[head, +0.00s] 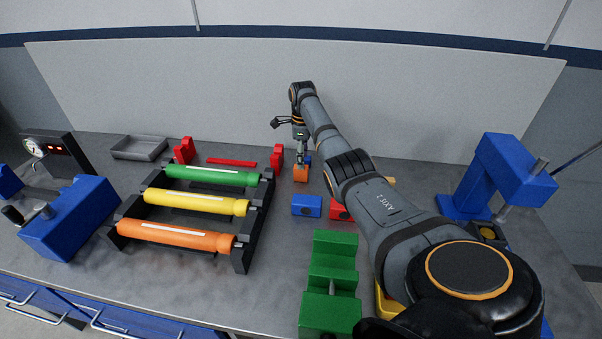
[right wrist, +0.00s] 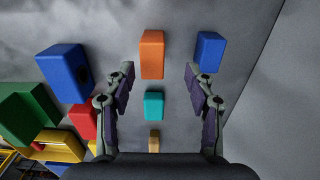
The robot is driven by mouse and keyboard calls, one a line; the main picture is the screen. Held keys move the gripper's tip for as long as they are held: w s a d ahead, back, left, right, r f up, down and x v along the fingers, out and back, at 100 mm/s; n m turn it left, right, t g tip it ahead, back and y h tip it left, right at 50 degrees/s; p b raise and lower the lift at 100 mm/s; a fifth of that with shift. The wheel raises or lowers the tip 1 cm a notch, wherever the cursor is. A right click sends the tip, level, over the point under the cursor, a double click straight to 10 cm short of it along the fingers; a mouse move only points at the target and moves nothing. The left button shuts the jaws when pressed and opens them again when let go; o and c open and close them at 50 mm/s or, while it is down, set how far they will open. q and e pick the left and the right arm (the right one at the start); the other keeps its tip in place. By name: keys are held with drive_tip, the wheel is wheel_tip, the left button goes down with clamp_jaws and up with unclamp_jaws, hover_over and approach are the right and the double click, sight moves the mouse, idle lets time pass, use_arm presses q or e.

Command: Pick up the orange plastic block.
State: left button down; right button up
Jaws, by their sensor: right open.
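The orange plastic block (head: 300,174) stands on the grey workbench, below my right gripper (head: 291,141) in the head view. In the right wrist view the orange block (right wrist: 152,54) shows at the top middle, slightly beyond and between the fingertips of my right gripper (right wrist: 159,74). The fingers are spread wide, with nothing held. They look apart from the block, but the height gap is hard to judge. My left gripper is in neither view.
In the wrist view, a teal block (right wrist: 154,105) lies between the fingers and a blue block (right wrist: 210,50) near the right fingertip. A larger blue block (right wrist: 65,72) is left. A roller rack (head: 257,215), green stepped block (head: 333,268) and blue press (head: 505,172) stand on the bench.

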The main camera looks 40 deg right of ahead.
sight(301, 171)
drive_tip(key=shift+f, duration=0.4)
drive_tip(key=shift+s+a+f, duration=0.15)
drive_tip(key=shift+a, duration=0.05)
drive_tip(key=f, duration=0.2)
drive_tip(key=f+p, duration=0.1)
drive_tip(key=f, duration=0.1)
drive_tip(key=shift+a+f, duration=0.1)
drive_tip(key=shift+a, duration=0.2)
drive_tip(key=shift+f, duration=0.35)
drive_tip(key=shift+c, duration=0.4)
clamp_jaws()
drive_tip(key=shift+r, duration=0.1)
